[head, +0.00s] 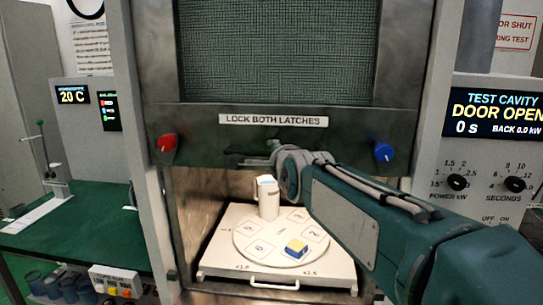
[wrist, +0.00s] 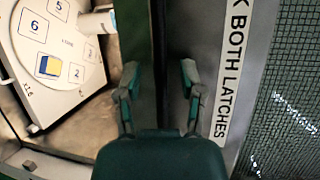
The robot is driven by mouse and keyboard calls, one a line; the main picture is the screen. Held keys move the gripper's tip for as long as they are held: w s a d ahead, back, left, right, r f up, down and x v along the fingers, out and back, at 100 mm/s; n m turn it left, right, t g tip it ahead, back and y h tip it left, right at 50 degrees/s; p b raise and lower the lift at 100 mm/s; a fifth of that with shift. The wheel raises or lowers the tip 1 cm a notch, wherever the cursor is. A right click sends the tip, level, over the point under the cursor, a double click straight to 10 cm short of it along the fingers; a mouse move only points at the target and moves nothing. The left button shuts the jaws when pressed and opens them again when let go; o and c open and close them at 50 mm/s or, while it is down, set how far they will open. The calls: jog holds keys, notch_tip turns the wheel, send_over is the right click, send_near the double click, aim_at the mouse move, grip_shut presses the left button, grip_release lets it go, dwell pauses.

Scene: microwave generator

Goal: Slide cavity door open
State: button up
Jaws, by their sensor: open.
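The cavity door (head: 150,117) is a metal-framed panel with a dark mesh window and the label "LOCK BOTH LATCHES". It stands raised, and the cavity below its lower edge is exposed. The door also shows in the wrist view (wrist: 285,95), with its label. A red latch knob (head: 167,142) is at the left and a blue latch knob (head: 384,152) at the right. My gripper (head: 247,158) is at the door's lower edge, below the label. In the wrist view my gripper (wrist: 158,82) has its fingers apart, with a dark strip between them. I cannot tell whether they touch it.
Inside the cavity a white tray (head: 215,262) with a numbered turntable carries a white mug (head: 267,198) and a yellow-and-blue block (head: 296,248). The control panel (head: 495,112) at right reads "DOOR OPEN". A green bench (head: 95,225) with a lever stands at left.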

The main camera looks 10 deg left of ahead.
jog(key=v, duration=1.1)
jog(key=shift+s, duration=0.3)
jog(key=shift+d, duration=0.1)
jog(key=s+d+f+n+g+h, duration=0.3)
jog(key=s+d+f+n, duration=0.4)
jog(key=f, duration=0.5)
jog(key=s+d+f+n+g+h, duration=0.3)
jog(key=s+d+f+n+g, duration=0.3)
jog(key=s+d+f, duration=0.5)
jog(key=s+f+n, duration=0.1)
jog(key=s, duration=0.1)
jog(key=shift+s+d, duration=0.2)
jog(key=shift+s, duration=0.1)
